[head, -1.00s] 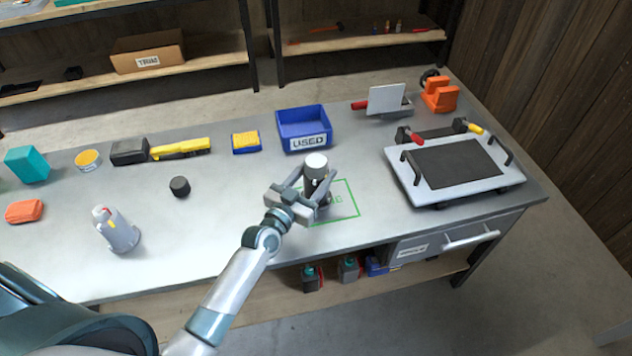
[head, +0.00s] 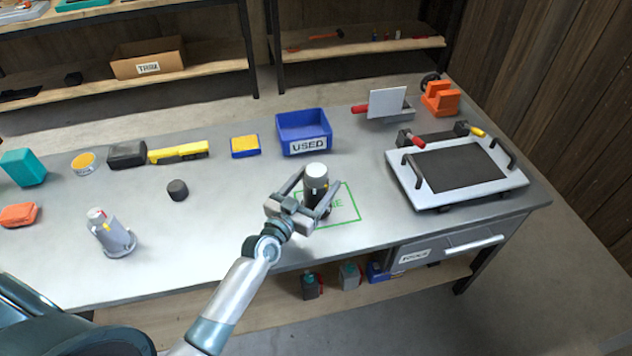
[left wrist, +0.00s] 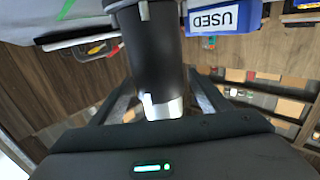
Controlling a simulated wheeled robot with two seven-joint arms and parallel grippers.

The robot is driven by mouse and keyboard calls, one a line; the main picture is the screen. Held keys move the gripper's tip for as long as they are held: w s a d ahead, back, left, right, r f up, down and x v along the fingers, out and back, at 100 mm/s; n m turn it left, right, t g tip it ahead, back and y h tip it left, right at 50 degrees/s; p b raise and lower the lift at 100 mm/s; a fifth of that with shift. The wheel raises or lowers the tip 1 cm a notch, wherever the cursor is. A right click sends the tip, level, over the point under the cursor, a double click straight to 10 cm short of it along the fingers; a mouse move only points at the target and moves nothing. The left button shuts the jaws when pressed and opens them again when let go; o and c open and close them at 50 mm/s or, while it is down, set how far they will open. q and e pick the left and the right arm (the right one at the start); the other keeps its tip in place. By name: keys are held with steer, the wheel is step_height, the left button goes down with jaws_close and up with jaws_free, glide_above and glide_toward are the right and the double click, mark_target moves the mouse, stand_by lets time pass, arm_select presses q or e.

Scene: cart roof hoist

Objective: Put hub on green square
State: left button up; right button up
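The hub (head: 316,180), a dark upright cylinder with a white cap, stands at the left part of the green square (head: 352,191) outlined on the bench. Its foot is mostly hidden behind my gripper in the head view. My left gripper (head: 320,182) reaches around it from the front, one finger on each side. The fingers look spread, with a gap at the right side. In the left wrist view the hub (left wrist: 155,50) fills the space between the fingers. Its light end is nearest the palm. My right gripper is not in view.
A similar light-grey flanged part (head: 112,235) stands at the left, near a small black cylinder (head: 177,190). The blue USED bin (head: 308,148) is behind the hub. A tray-like plate with handles (head: 428,198) lies to the right.

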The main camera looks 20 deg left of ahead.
arm_select(q)
steer(key=shift+r, duration=0.15)
steer(key=shift+s+a, duration=0.1)
steer(key=shift+s, duration=0.55)
steer(key=s, duration=0.3)
steer(key=s+a+b, duration=0.1)
steer(key=s, duration=0.2)
steer(key=shift+s+a+f, duration=0.15)
steer(key=shift+s+f, duration=0.05)
steer(key=shift+s, duration=0.1)
steer(key=s, duration=0.2)
steer(key=s+b, duration=0.1)
steer(key=s, duration=0.1)
steer(key=shift+a+r, duration=0.15)
steer(key=shift+a, duration=0.25)
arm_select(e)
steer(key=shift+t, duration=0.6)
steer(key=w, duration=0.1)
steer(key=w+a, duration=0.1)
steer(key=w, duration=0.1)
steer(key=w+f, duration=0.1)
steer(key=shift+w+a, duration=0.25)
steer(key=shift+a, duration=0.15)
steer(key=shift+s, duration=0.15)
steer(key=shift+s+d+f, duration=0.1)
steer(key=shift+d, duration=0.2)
